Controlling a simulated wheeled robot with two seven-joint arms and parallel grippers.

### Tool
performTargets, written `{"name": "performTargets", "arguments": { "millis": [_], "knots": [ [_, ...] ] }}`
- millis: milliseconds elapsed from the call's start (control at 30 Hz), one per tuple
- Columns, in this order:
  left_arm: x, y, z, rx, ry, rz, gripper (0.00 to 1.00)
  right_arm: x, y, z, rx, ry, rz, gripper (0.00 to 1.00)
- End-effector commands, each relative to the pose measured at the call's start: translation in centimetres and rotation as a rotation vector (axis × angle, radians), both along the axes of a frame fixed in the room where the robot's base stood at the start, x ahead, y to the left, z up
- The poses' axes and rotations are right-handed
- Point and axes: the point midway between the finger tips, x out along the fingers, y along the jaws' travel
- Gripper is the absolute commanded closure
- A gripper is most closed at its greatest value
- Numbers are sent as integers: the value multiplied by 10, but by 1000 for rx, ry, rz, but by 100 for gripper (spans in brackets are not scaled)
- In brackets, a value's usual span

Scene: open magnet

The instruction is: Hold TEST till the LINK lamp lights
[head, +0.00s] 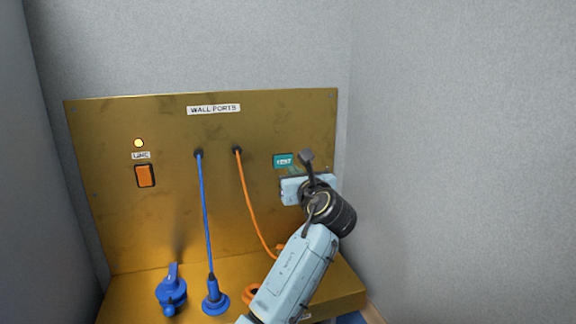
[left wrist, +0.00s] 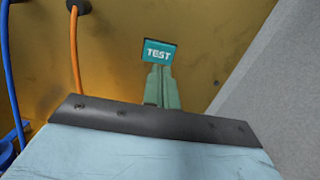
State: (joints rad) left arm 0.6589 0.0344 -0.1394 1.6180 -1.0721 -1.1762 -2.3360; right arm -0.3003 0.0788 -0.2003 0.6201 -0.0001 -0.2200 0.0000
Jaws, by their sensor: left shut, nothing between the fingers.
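The teal TEST piece (head: 283,160) is on the right of the brass panel; it also shows in the left wrist view (left wrist: 160,51). My left gripper (left wrist: 158,70) is shut and empty, its fingertips at the lower edge of TEST in that view. In the head view the gripper (head: 293,172) is just below TEST, partly hidden by my wrist. I cannot tell whether the fingertips touch or press it. The small round lamp (head: 138,143) above the LINK label (head: 141,155) shows bright yellow, as if lit. My right gripper is out of view.
An orange rocker switch (head: 145,175) is below the LINK label. A blue cable (head: 205,215) and an orange cable (head: 250,205) hang from the panel (head: 110,220) left of my arm. Blue fittings (head: 171,293) stand on the ledge. A grey wall (head: 460,150) is close on the right.

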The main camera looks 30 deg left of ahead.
Motion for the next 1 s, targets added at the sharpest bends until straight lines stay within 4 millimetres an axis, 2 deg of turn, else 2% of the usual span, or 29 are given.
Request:
{"name": "performTargets", "arguments": {
  "millis": [100, 300, 800, 1000],
  "knots": [
    [15, 18, 1, 0, 1, 2, 100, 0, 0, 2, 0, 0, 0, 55],
    [31, 36, 0, -1, 1, 0, 100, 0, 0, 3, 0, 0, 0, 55],
    [36, 42, 0, -1, 1, 0, 100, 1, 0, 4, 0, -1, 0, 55],
    [42, 49, 3, 3, 3, 1, 100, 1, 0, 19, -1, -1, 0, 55]
  ]
}}
